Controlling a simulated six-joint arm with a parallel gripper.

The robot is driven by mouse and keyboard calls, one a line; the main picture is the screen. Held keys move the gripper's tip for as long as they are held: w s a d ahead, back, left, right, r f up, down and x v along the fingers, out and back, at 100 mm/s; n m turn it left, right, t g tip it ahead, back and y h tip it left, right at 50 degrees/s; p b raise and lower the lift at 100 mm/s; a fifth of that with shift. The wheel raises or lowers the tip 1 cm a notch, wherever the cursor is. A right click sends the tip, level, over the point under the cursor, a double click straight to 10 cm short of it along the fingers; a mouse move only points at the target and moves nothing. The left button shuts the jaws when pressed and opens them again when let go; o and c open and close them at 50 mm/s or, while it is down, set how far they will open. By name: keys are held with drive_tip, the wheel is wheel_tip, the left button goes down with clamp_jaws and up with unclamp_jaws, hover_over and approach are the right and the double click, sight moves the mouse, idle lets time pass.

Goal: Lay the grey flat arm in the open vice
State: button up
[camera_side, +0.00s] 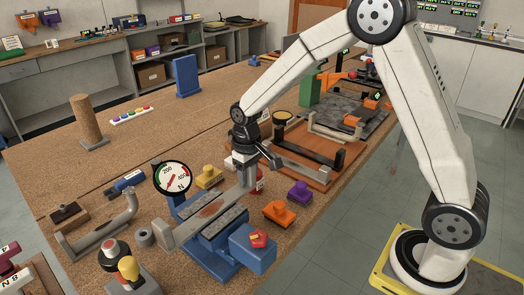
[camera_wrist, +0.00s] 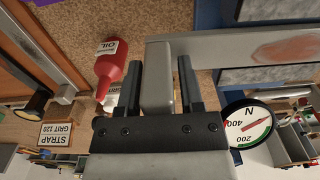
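The grey flat arm (camera_side: 185,229) is a long pale bar with a rust-brown patch and upturned ends. It lies lengthwise over the gap of the blue vice (camera_side: 248,248), between the grey jaw plates. I cannot tell whether it rests in the vice or hangs just above. My gripper (camera_side: 246,166) is over its far right end, pointing down. The vice's jaw plate (camera_wrist: 270,76) shows beside the bar.
A round dial gauge (camera_side: 172,178) stands behind the vice. A red oil bottle (camera_wrist: 112,65) is close to my gripper. Yellow (camera_side: 208,177), orange (camera_side: 279,213) and purple (camera_side: 300,193) blocks surround the vice. A curved grey armrest (camera_side: 100,232) lies left.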

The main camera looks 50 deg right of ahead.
drive_tip(key=shift+o, duration=1.1)
drive_tip(key=shift+r, duration=3.9)
drive_tip(key=shift+s, duration=0.1)
drive_tip(key=s+f+t, duration=0.1)
drive_tip(key=s+f, duration=0.2)
drive_tip(key=s, duration=0.4)
drive_tip(key=s+f+t, duration=0.1)
drive_tip(key=s+f, duration=0.2)
drive_tip(key=s, duration=0.5)
drive_tip(key=shift+s+t, duration=0.25)
drive_tip(key=shift+t, duration=0.05)
